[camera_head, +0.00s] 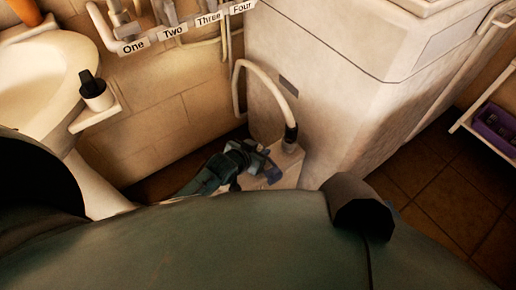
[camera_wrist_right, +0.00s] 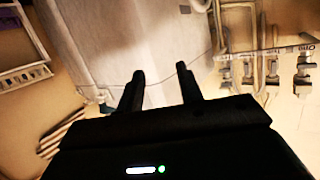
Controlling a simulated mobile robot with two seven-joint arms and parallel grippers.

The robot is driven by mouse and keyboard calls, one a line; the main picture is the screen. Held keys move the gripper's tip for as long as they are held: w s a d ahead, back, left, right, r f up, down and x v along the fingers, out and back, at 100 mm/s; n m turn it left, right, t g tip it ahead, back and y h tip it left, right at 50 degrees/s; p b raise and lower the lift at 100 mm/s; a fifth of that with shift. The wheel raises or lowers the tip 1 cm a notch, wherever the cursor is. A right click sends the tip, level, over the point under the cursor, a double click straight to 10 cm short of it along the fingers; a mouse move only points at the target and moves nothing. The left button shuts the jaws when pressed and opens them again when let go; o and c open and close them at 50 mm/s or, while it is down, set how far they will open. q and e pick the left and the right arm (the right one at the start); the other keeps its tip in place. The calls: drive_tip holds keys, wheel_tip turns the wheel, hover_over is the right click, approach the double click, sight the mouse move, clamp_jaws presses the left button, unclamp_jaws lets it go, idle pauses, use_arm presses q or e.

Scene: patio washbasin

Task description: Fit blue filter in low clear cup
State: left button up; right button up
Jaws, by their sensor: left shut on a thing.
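My left gripper (camera_head: 254,163) is low in the middle of the head view, over a pale low box at the foot of the white cabinet. It is shut on a small dark-blue piece (camera_head: 270,173), which looks like the blue filter; the jaws partly hide it. I cannot make out the low clear cup. I cannot tell whether the blue piece touches anything below it. My right gripper (camera_wrist_right: 160,85) shows in the right wrist view with its two dark fingers apart and nothing between them.
A pale hose (camera_head: 268,78) with a black end runs down to the low box (camera_head: 287,160) beside the white cabinet (camera_head: 325,85). Labelled taps (camera_head: 185,32) and a basin (camera_head: 45,75) are at upper left. A purple crate (camera_head: 496,126) sits on a rack at right.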

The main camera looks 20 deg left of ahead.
use_arm(q)
drive_tip(key=shift+f, duration=0.3)
drive_tip(key=o, duration=0.8)
drive_tip(key=shift+c, duration=0.2)
